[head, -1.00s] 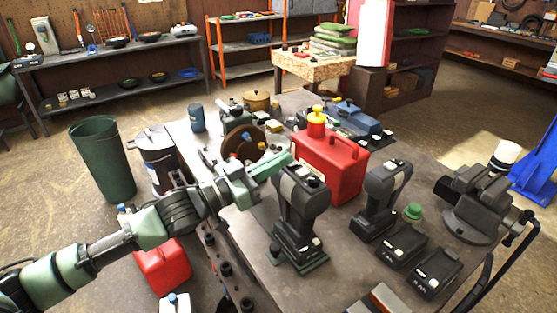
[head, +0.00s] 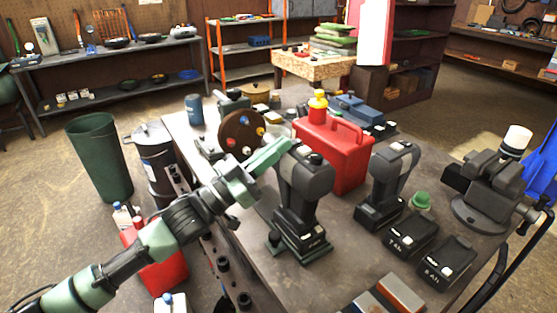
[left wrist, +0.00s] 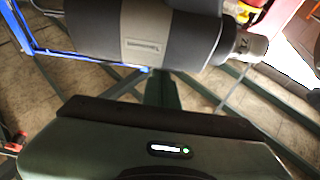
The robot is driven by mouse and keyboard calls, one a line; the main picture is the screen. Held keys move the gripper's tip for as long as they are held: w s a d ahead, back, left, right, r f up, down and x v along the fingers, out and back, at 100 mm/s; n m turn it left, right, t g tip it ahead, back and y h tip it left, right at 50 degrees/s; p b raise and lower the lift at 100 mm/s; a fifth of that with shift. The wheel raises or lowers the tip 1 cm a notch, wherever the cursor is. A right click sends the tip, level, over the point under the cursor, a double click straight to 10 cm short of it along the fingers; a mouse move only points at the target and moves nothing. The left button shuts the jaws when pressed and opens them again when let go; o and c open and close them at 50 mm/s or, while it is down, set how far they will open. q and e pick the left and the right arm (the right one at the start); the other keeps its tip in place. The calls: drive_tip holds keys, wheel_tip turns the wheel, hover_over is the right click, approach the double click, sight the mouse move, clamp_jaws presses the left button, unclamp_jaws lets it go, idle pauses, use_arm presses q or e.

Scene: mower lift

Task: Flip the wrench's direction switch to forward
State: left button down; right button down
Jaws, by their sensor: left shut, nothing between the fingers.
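A black and grey cordless tool, which looks like the wrench (head: 305,185), stands upright on its battery base on the workbench (head: 300,282). My left gripper (head: 284,148) is shut and empty, its green fingers pointing up and right at the upper body of the tool. I cannot tell whether the tips touch it. In the left wrist view the grey and black tool body (left wrist: 150,38) lies across the top, just beyond the shut fingers (left wrist: 160,85). The direction switch cannot be made out, so its position is unclear. My right gripper is not in view.
A second cordless tool (head: 389,180) stands to the right, with two battery packs (head: 409,236) in front of it. A red fuel can (head: 335,150) stands behind the wrench. A vise (head: 484,195) is at the right edge. A brown disc (head: 238,146) stands behind the gripper.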

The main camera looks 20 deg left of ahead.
use_arm(q)
drive_tip(key=shift+f+t+h+b, duration=0.5)
drive_tip(key=shift+f+t+b, duration=0.15)
drive_tip(key=shift+b, duration=0.55)
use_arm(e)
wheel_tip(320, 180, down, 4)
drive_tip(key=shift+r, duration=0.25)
